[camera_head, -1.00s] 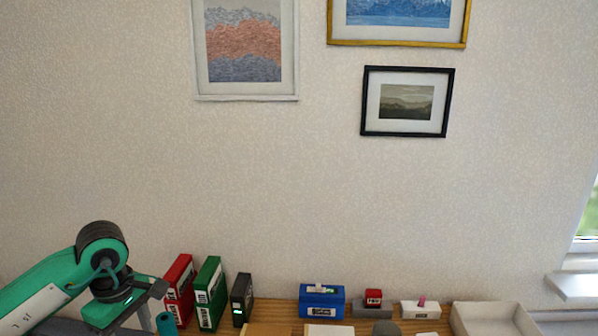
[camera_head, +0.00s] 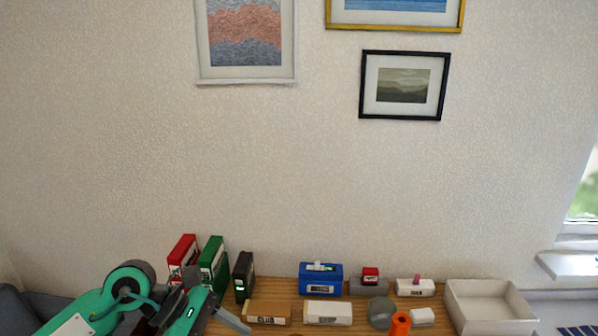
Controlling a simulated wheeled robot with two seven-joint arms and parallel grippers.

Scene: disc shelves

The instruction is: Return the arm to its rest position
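My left arm comes in from the lower left in green and dark grey. My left gripper (camera_head: 213,298) is at its end, in front of the red, green and black boxes. Its two dark fingers are spread apart, with nothing seen between them. The gripper covers the lower parts of the red box (camera_head: 181,250) and the green box (camera_head: 214,252). My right arm and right gripper are not in view.
The wooden shelf top (camera_head: 272,287) also carries a black box (camera_head: 244,272), a blue box (camera_head: 321,277), a tan block (camera_head: 267,313), a white block (camera_head: 328,313), a grey round object (camera_head: 380,313) and an orange object (camera_head: 400,324). A white tray (camera_head: 451,297) stands at the right.

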